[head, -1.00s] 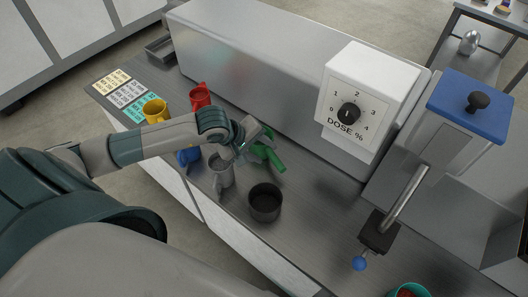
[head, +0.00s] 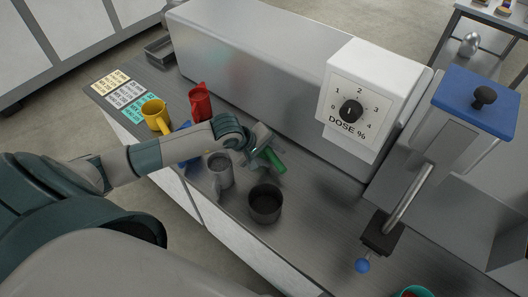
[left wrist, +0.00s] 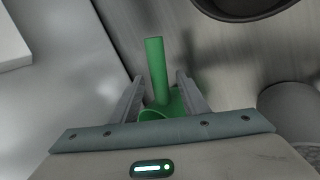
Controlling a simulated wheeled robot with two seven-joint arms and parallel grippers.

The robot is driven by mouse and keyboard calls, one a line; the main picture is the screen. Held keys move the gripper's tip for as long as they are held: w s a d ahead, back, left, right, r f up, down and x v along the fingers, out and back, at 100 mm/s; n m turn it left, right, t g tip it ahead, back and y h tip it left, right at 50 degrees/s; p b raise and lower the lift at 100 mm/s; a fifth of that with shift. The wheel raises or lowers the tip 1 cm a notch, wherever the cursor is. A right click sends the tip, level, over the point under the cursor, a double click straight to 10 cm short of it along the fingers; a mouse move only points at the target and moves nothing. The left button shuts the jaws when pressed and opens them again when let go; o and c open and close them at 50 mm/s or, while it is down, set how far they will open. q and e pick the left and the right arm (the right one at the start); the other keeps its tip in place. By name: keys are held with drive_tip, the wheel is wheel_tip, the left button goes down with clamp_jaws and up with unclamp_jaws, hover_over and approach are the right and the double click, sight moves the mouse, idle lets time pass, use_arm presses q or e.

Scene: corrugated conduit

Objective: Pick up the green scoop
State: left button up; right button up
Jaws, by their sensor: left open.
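The green scoop (head: 274,159) lies on the metal counter beyond the grey cup. In the head view my left gripper (head: 262,146) is over it and hides much of its cup end; the handle end shows. In the left wrist view the green scoop (left wrist: 155,72) has its handle pointing away and its round cup near the palm. The open fingers of my left gripper (left wrist: 160,80) are on either side of it, with gaps visible. I cannot tell whether either finger touches it. My right gripper is not in view.
A grey cup (head: 221,172) and a dark round pot (head: 265,205) stand close in front. A red scoop (head: 201,103) and a yellow one (head: 156,112) are to the left; a blue one is partly behind my arm. The dose machine (head: 365,105) stands behind at right.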

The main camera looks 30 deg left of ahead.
use_arm(q)
drive_tip(key=shift+w+d+f, duration=0.1)
drive_tip(key=shift+w+f, duration=0.2)
drive_tip(key=shift+f, duration=0.2)
clamp_jaws()
drive_tip(key=shift+r, duration=0.1)
